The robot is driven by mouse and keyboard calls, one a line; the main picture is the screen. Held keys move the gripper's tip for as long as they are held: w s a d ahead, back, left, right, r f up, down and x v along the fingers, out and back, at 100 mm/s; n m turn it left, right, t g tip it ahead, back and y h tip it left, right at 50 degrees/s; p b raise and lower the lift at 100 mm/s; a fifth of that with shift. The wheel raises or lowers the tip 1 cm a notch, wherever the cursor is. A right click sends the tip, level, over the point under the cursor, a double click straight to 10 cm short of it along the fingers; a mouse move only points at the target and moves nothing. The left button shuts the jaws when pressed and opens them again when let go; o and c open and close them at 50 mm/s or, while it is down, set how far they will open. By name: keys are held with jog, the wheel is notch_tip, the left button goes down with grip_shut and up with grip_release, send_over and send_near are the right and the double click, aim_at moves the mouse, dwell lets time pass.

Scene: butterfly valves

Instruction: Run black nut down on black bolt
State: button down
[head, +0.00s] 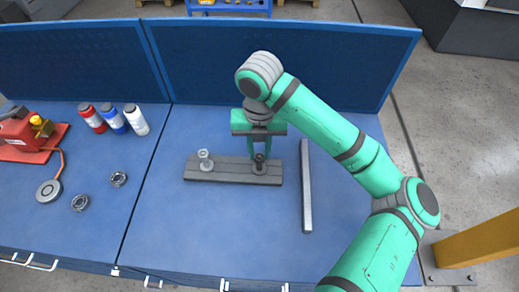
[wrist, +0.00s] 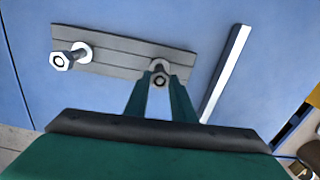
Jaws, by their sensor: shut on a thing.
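A grey plate (head: 222,170) lies on the blue bench with two upright bolts. The black bolt (head: 259,168) stands near its right end, mostly hidden by my gripper and the nut. My gripper (head: 260,156) points down over it, its green fingers shut on the black nut (wrist: 160,80) at the bolt's top. In the wrist view the nut sits between the fingertips, in line with the bolt. How far it is threaded cannot be told.
A silver bolt with a bright nut (head: 205,159) stands near the plate's left end. A long grey bar (head: 306,187) lies right of the plate. Bottles (head: 115,119), bearing rings (head: 119,179) and a red device (head: 32,140) are on the left. A blue panel (head: 270,65) rises behind.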

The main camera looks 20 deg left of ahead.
jog(key=m, duration=0.9)
jog(key=shift+s+m, duration=0.1)
jog(key=shift+m, duration=0.3)
jog(key=c, duration=1.9)
grip_release()
jog(key=shift+m, duration=0.4)
jog(key=o, duration=0.5)
jog(key=shift+r, duration=0.1)
jog(key=shift+d+r, duration=0.1)
jog(key=shift+r, duration=0.2)
notch_tip(320, 180, up, 10)
